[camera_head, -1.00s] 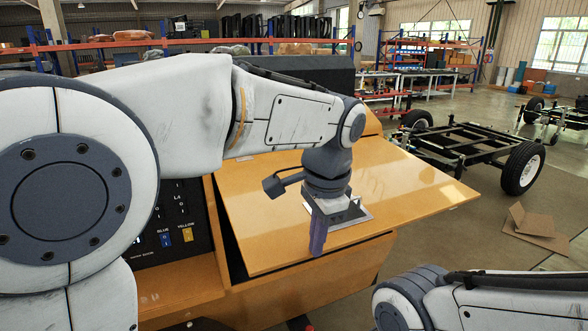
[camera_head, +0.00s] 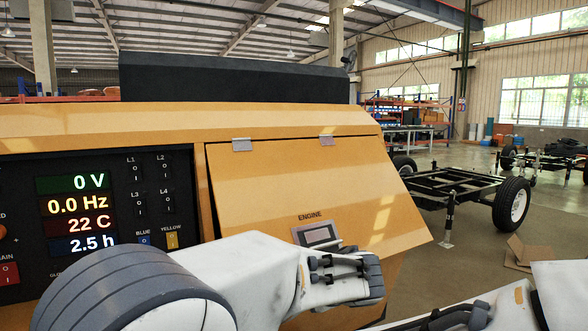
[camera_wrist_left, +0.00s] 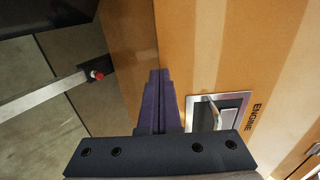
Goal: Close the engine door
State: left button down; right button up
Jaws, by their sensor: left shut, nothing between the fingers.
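The orange engine door (camera_head: 270,185) hangs from two hinges at its top edge on the orange cabinet. A dark gap along its left side shows that it stands somewhat ajar. Its silver latch (camera_head: 318,236) sits under the word ENGINE; the latch also shows in the wrist view (camera_wrist_left: 217,112). My left arm covers the door's lower part in the head view and its fingers cannot be made out there. In the wrist view my left gripper (camera_wrist_left: 159,75) is shut and empty, beside the latch at the door's edge; contact cannot be told. My right gripper is out of view.
A control panel (camera_head: 20,205) with lit readouts is left of the door. A wheeled black chassis (camera_head: 455,190) and cardboard (camera_head: 522,253) stand on the floor to the right. My right arm shows at the lower right. Open floor lies beyond.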

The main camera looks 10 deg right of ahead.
pick_arm(q)
jog(key=w+a+f+t+b, duration=0.1)
jog(key=w+a+f+b, duration=0.1)
jog(key=w+f+b, duration=0.3)
jog(key=w, duration=0.3)
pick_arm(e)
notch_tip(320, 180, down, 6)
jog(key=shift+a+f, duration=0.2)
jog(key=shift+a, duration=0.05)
pick_arm(q)
jog(key=shift+s, duration=0.1)
